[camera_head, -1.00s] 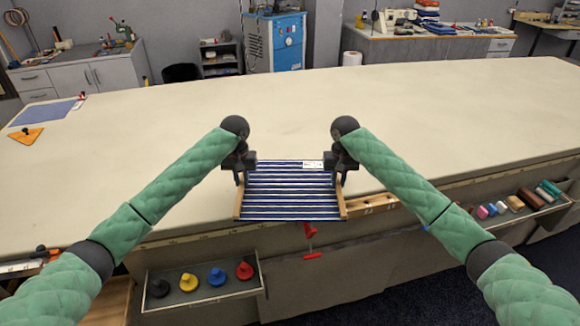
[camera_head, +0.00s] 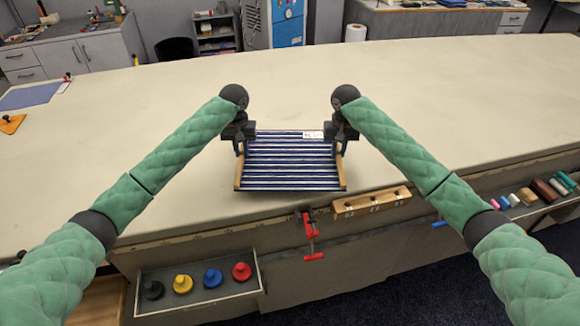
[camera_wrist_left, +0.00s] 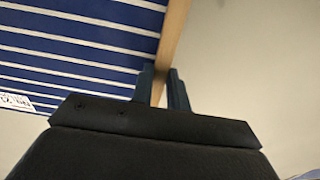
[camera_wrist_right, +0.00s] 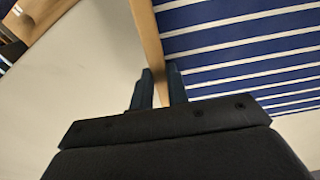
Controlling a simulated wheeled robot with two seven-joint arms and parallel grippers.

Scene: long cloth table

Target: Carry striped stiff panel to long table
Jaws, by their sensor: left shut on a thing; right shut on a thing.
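The striped panel (camera_head: 290,165) is blue and white with wooden side edges and a small white label at its far right. My left gripper (camera_head: 239,150) is shut on its left wooden edge, and my right gripper (camera_head: 342,150) is shut on its right wooden edge. The left wrist view shows the fingers (camera_wrist_left: 163,88) around the wooden strip, with the striped face (camera_wrist_left: 85,40) beside it. The right wrist view shows the same for the right fingers (camera_wrist_right: 158,88). The panel is over the front part of the long table (camera_head: 430,110); I cannot tell whether it touches the top.
A red clamp (camera_head: 310,235) and a wooden block with holes (camera_head: 371,201) are at the table's front edge. A tray (camera_head: 200,297) of coloured knobs sits below at left. A blue sheet (camera_head: 30,95) lies far left. The table's middle is clear.

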